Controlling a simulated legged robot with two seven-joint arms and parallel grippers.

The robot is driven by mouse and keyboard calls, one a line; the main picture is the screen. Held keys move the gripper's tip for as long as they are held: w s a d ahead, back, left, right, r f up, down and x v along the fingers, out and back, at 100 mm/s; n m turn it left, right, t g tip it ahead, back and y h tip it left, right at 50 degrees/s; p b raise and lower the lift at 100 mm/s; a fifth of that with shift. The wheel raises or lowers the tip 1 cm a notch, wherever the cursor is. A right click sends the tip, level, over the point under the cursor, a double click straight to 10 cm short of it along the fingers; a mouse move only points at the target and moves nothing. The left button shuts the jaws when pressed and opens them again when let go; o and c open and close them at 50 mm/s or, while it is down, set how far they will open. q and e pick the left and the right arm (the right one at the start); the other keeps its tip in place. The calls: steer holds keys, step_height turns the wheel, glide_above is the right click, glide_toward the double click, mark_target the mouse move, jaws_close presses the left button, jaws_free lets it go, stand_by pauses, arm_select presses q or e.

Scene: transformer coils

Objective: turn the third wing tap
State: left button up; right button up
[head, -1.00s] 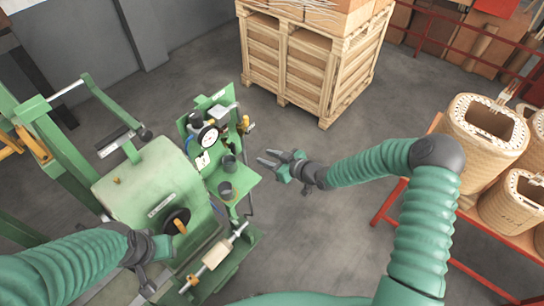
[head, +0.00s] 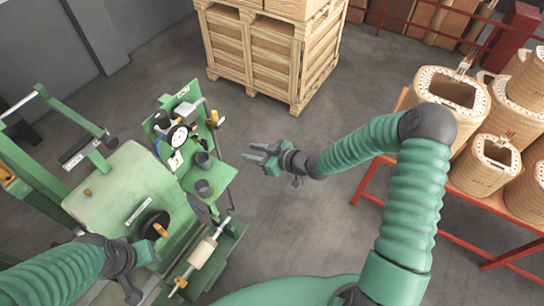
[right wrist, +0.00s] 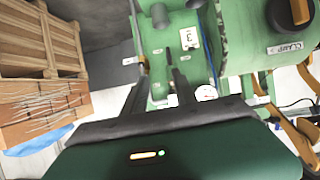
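A green panel (head: 172,135) with a shelf stands on the green machine, left of my right gripper. A yellow-orange fitting (head: 214,117) sticks out at the panel's right edge and may be a wing tap. It is too small to tell its shape or number. My right gripper (head: 250,154) is open and empty, its fingers pointing left, apart from the fitting and just right of the shelf. In the right wrist view its open fingers (right wrist: 158,80) show near a plate marked 3 (right wrist: 190,38). My left gripper (head: 138,275) hangs over the machine at lower left; its fingers are unclear.
The panel carries a round white gauge (head: 178,136); dark cups (head: 204,187) sit at the shelf. A black knob with an orange handle (head: 155,226) is on the machine. A wooden crate (head: 270,50) stands behind, and coils (head: 485,165) stand on a red-framed table at right.

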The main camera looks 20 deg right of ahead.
steer(key=b+v, duration=0.1)
steer(key=v, duration=1.2)
steer(key=shift+s, duration=0.25)
